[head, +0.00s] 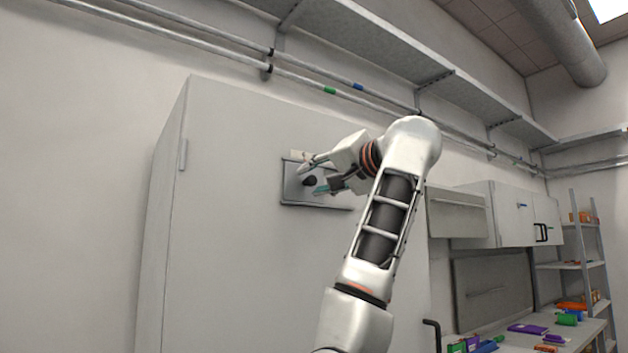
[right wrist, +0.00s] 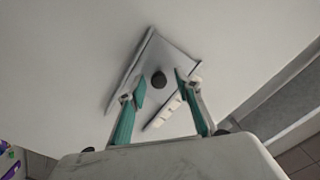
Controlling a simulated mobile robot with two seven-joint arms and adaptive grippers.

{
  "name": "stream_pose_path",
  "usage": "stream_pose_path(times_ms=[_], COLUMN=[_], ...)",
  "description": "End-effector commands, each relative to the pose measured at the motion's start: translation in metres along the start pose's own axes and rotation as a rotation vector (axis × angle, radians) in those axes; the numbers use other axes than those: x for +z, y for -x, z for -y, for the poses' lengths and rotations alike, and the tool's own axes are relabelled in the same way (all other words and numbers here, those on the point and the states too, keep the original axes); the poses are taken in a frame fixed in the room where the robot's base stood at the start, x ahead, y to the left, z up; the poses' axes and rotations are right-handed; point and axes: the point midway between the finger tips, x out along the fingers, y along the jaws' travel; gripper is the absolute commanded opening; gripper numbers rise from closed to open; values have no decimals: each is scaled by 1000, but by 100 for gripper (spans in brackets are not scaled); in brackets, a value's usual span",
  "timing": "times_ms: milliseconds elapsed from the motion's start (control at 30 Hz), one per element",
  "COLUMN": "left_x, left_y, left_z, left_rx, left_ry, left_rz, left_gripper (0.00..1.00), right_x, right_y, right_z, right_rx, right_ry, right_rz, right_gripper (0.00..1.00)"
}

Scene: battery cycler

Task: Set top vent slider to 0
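The vent slider is a dark round knob (head: 310,180) on a grey rectangular plate (head: 290,190) on the front of a tall light-grey cabinet (head: 230,240). In the right wrist view the knob (right wrist: 159,79) sits on the plate (right wrist: 172,50), between and beyond my fingertips. My right gripper (head: 311,178) is at the plate in the head view, its fingers apart on either side of the knob. In the right wrist view the right gripper (right wrist: 160,90) is open, with teal finger pads and nothing between them that I can see gripped. My left gripper is not in view.
Pipes (head: 330,90) and a long shelf (head: 400,60) run above the cabinet. A bench with colored items (head: 530,328) and a shelf rack (head: 580,265) stand at the right.

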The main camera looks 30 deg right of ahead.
Motion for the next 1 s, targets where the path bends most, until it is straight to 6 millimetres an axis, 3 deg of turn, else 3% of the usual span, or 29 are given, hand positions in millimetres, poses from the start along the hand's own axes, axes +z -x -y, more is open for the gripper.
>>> stream_pose_path(times_ms=[433, 1000], left_x=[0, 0], left_y=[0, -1], left_z=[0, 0], left_rx=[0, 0], left_ry=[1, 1], left_rz=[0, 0], left_gripper=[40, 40], right_x=[1, 1], right_y=[63, 68], right_z=[3, 1], right_rx=[-5, -1], right_ry=[1, 1], right_rz=[1, 2], right_gripper=[33, 33])
